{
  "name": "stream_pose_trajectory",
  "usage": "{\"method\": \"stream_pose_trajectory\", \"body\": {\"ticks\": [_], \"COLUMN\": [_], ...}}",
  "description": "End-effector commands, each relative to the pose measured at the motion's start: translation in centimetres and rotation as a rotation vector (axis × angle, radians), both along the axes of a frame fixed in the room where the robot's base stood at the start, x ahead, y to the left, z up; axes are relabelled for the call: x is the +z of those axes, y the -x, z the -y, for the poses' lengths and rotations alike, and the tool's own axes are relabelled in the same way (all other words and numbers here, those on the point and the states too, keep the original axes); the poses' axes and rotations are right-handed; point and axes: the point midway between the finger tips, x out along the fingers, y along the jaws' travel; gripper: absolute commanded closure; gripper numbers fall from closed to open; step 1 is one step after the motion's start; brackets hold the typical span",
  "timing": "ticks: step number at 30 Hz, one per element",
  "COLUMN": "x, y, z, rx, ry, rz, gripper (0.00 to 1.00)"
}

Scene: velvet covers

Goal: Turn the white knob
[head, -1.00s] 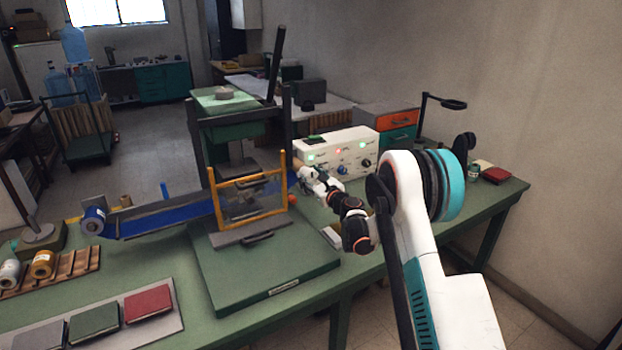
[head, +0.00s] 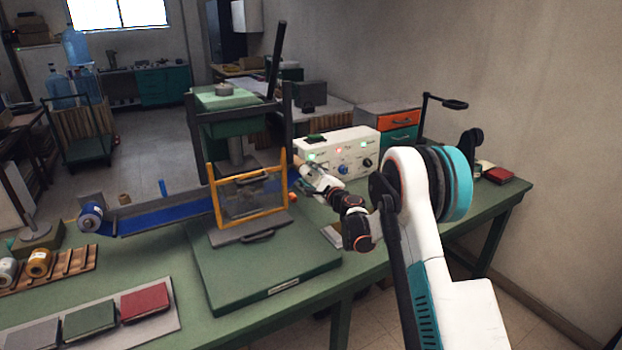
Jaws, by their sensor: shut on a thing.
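The white control box (head: 350,139) stands on the green bench, its front panel facing me. A blue knob (head: 343,169) and a dark knob (head: 367,163) show on the panel, with small green and red lights above. My gripper (head: 301,166) is at the panel's left end, shut on what I take to be the white knob. The knob itself is hidden by the gripper, so its angle cannot be read. The fingers are small and partly hidden by my wrist.
A press with a yellow-framed guard (head: 213,195) stands close left of my gripper. A blue conveyor (head: 160,213) runs left from it. A drawer unit with an orange drawer (head: 402,122) stands behind the box. The bench's right end (head: 455,190) has some bare space.

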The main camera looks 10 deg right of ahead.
Motion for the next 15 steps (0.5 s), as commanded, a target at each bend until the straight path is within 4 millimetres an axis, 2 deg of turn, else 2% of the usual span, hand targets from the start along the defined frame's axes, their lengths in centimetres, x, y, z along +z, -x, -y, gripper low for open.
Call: {"method": "stream_pose_trajectory", "body": {"ticks": [6, 15], "x": [-0.12, -0.14], "y": [0.03, 0.03], "z": [-0.08, -0.1], "rx": [0.001, 0.001], "ry": [0.116, 0.192], "rz": [0.037, 0.062], "gripper": [0.76, 0.76]}}
